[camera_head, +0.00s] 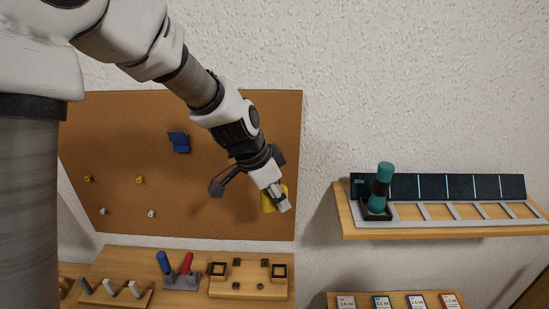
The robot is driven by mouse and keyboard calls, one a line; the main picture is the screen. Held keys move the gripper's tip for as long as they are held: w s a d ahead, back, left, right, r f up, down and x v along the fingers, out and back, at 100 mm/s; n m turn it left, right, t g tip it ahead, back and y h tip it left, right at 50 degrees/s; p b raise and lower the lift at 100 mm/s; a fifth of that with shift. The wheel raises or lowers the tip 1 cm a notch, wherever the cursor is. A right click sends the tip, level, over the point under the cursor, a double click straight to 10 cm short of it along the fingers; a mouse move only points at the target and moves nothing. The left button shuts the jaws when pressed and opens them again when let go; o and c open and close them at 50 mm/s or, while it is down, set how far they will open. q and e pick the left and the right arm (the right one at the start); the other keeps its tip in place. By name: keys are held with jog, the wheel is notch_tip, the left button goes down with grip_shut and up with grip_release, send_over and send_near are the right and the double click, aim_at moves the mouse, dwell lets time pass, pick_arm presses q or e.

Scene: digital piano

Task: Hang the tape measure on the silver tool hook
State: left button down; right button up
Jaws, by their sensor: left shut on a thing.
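My left gripper (281,202) reaches down from the upper left, in front of the right edge of a brown board. It is shut on a yellow thing, the tape measure (269,203), which is partly hidden behind the fingers. On the board's lower left are two silver hooks (151,213) (102,211). Two gold hooks (140,180) (88,178) sit above them. All of these hooks look bare. The tape measure is right of the hooks and apart from them. My right gripper is not in view.
A blue holder (179,142) is on the upper board. Below, a wooden shelf (130,258) carries red and blue handled tools (176,270), a peg rack (110,291) and a wooden block (247,284). A right-hand shelf (345,222) holds a teal bottle-like object (381,187).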

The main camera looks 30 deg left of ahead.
pick_arm(q)
jog(key=shift+s+a+r+m, duration=0.15)
jog(key=shift+a+r, duration=0.1)
jog(key=shift+a, duration=0.15)
jog(key=shift+s+a+r+m, duration=0.1)
jog(key=shift+a+r+m, duration=0.1)
jog(key=shift+a, duration=0.15)
jog(key=w+a+f, duration=0.2)
jog(key=w+a, duration=0.1)
jog(key=w, duration=0.7)
jog(key=shift+a+f+p, duration=0.3)
jog(key=shift+a+p, duration=0.1)
jog(key=shift+p, duration=0.05)
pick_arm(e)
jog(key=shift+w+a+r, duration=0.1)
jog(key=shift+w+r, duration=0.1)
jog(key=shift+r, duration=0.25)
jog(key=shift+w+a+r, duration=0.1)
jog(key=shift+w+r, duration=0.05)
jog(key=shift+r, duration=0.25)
